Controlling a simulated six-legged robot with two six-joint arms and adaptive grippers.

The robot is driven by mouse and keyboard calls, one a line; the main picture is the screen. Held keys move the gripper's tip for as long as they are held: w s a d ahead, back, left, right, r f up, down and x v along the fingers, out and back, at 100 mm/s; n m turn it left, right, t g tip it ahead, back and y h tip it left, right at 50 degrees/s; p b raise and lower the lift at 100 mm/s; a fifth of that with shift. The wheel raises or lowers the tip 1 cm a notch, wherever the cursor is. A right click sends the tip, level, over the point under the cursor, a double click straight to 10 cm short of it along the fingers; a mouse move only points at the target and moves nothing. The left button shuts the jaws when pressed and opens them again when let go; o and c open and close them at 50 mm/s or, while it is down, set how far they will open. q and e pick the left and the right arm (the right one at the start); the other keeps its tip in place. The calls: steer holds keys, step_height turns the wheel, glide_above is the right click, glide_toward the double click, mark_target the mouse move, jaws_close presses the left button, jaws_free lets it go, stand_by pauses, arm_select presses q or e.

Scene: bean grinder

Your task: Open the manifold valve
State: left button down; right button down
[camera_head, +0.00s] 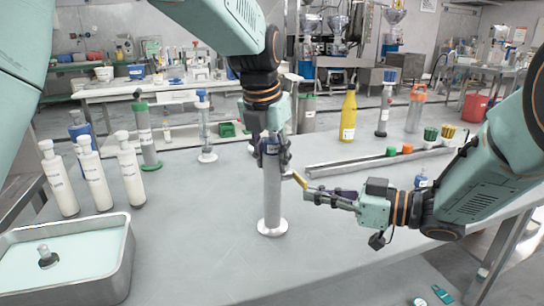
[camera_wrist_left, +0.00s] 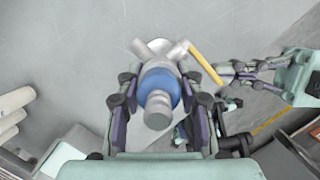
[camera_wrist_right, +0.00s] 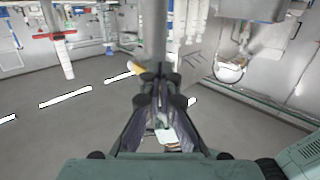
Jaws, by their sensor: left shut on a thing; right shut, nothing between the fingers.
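The manifold is an upright grey cylinder (camera_head: 272,195) on a round white foot, with a blue collar (camera_wrist_left: 158,82) near its top. My left gripper (camera_head: 272,150) is shut around its upper part from above. A yellow valve lever (camera_wrist_left: 206,66) sticks out from the manifold's side towards my right arm; it also shows in the head view (camera_head: 300,181). My right gripper (camera_head: 306,194) is shut and empty, with its fingertips close beside the lever's outer end. In the right wrist view the lever (camera_wrist_right: 130,68) lies just left of the fingertips. I cannot tell whether they touch.
Several white bottles (camera_head: 93,180) and a metal tray of pale liquid (camera_head: 118,262) stand at the left. Behind are capped cylinders (camera_head: 146,140), a yellow bottle (camera_head: 348,115) and a grey rail (camera_head: 350,165). The table front centre is clear.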

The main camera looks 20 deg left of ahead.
steer(key=shift+r, duration=1)
steer(key=shift+w+a+r, duration=0.1)
steer(key=shift+w+r, duration=0.1)
steer(key=shift+r, duration=0.65)
steer(key=shift+w+a+r, duration=0.35)
steer(key=shift+w+r, duration=0.1)
steer(key=shift+r, duration=0.3)
steer(key=shift+w+r, duration=0.1)
